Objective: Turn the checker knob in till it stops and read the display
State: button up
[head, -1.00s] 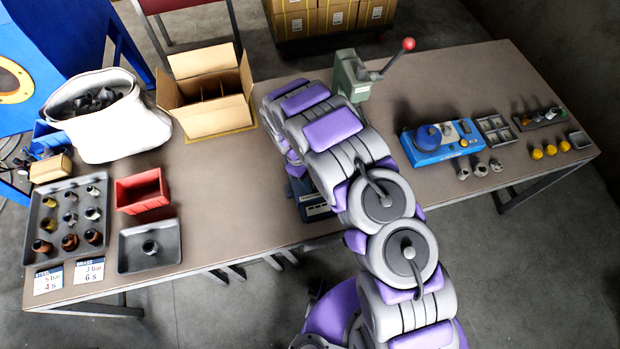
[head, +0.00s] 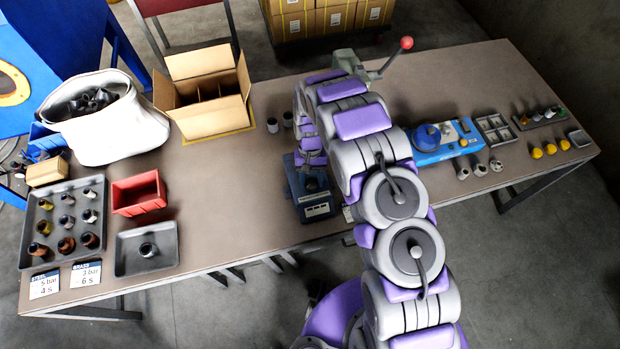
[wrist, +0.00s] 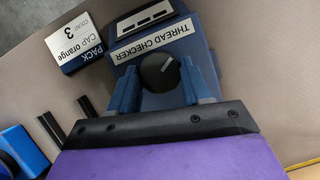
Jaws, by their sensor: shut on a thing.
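The thread checker is a dark blue box (head: 299,210) on the front middle of the table in the head view. It also shows in the wrist view, with a THREAD CHECKER label (wrist: 152,43) and a display block (wrist: 150,20) with several dark windows; I cannot read any digits. Its round black knob (wrist: 160,72) has a white pointer line. My gripper (wrist: 165,78) has its two blue fingers on either side of the knob and is shut on it. In the head view my arm hides the fingers.
A blue device (head: 440,140) stands to the right. Bare table lies between bin and checker.

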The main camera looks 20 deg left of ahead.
jog(key=m+y, duration=0.1)
jog(key=m, duration=0.3)
jog(key=shift+d+m+y, duration=0.1)
jog(key=shift+m+y, duration=0.2)
jog(key=shift+y, duration=0.1)
jog(key=m+y, duration=0.1)
jog(key=m, duration=0.1)
jog(key=shift+s+d+m+p, duration=0.1)
jog(key=shift+m+p, duration=0.25)
jog(key=shift+m, duration=0.05)
jog(key=shift+m+y, duration=0.3)
jog(key=shift+m, duration=0.5)
jog(key=o, duration=1)
jog(key=shift+o, duration=0.2)
